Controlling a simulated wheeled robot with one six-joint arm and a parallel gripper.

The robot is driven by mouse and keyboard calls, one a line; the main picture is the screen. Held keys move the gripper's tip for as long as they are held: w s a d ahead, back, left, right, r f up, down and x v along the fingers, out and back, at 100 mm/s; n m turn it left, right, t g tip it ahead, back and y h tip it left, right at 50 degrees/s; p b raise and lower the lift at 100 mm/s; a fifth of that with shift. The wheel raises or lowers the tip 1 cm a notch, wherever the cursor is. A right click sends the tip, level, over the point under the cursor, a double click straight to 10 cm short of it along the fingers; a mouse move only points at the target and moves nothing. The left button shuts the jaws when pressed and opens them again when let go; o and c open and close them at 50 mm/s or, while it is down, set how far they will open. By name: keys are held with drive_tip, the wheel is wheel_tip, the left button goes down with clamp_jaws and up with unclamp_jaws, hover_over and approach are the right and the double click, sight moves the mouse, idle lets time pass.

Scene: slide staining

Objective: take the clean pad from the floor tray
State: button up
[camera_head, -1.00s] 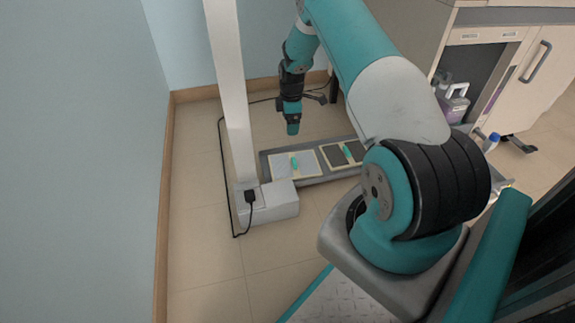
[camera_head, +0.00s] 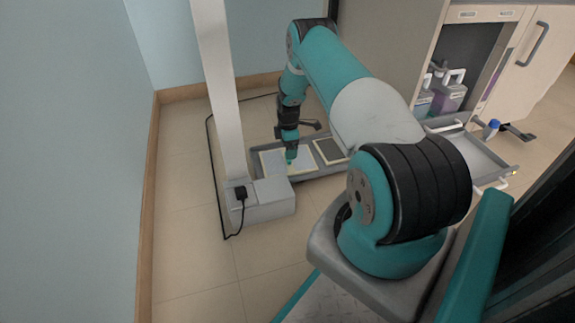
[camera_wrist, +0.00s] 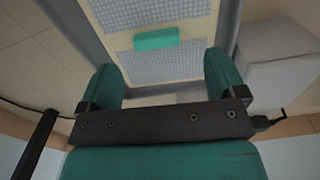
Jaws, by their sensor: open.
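The pale grey clean pad (camera_head: 270,161) with a cream border lies in the left part of the floor tray (camera_head: 309,175). The wrist view shows its speckled surface (camera_wrist: 170,67) and a teal grip bar (camera_wrist: 156,39) on its cream middle band. My gripper (camera_head: 291,159) points down, low over this pad. In the wrist view my gripper (camera_wrist: 163,80) is open, its two teal fingers wide apart and nothing between them. The bar appears beyond the fingertips, between their lines. I cannot tell the height left between fingertips and bar.
A white post with a grey base box (camera_head: 270,202) and black cable stands close in front of the tray. A cabinet (camera_head: 390,45) and purple bottle (camera_head: 450,95) are at right.

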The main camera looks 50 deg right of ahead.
sight(275, 162)
drive_tip(key=f+b, duration=0.4)
drive_tip(key=f, duration=0.1)
drive_tip(key=shift+w+d, duration=0.1)
drive_tip(key=shift+w, duration=0.1)
drive_tip(key=shift+c, duration=0.4)
drive_tip(key=c, duration=1)
